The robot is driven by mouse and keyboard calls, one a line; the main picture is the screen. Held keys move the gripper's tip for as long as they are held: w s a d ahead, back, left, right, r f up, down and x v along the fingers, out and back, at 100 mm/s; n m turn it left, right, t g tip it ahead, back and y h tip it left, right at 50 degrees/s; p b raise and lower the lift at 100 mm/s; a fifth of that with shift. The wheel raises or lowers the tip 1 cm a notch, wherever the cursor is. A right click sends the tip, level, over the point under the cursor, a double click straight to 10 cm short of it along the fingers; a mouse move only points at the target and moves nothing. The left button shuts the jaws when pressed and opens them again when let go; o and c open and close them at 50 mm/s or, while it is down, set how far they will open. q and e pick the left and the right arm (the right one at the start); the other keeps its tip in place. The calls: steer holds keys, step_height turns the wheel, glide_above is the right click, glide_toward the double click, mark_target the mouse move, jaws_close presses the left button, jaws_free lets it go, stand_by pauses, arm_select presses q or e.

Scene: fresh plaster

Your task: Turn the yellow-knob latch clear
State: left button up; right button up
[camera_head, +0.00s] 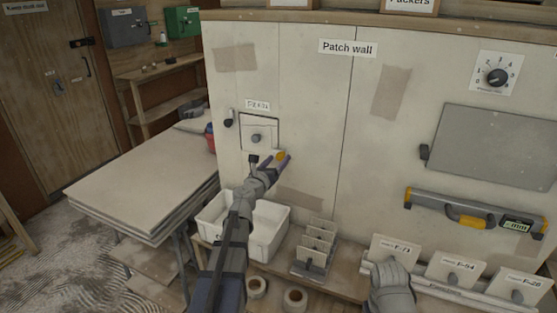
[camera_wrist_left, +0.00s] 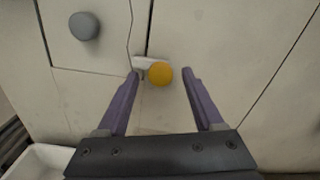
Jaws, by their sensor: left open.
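The yellow-knob latch (camera_head: 281,156) is on the patch wall, by the lower right corner of a small square hatch (camera_head: 258,124) with a grey knob. In the left wrist view, the latch's yellow knob (camera_wrist_left: 160,75) and a short pale bar show beside the hatch's corner. Whether the bar overlaps the hatch is unclear. My left gripper (camera_head: 281,160) is open, its two purple fingers (camera_wrist_left: 161,74) on either side of the yellow knob, with visible gaps. My right gripper (camera_head: 390,283) is low at the right, in front of a card-like panel; its fingers are not clear.
A white bin (camera_head: 208,217) stands below the hatch, near my left arm. A rack of small panels (camera_head: 316,243) and several labelled panels with knobs (camera_head: 455,268) sit on the low bench. A level (camera_head: 470,212) and a grey board (camera_head: 495,147) are on the wall at right.

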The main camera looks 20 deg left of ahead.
arm_select(q)
steer(key=shift+w, duration=0.7)
jaws_close()
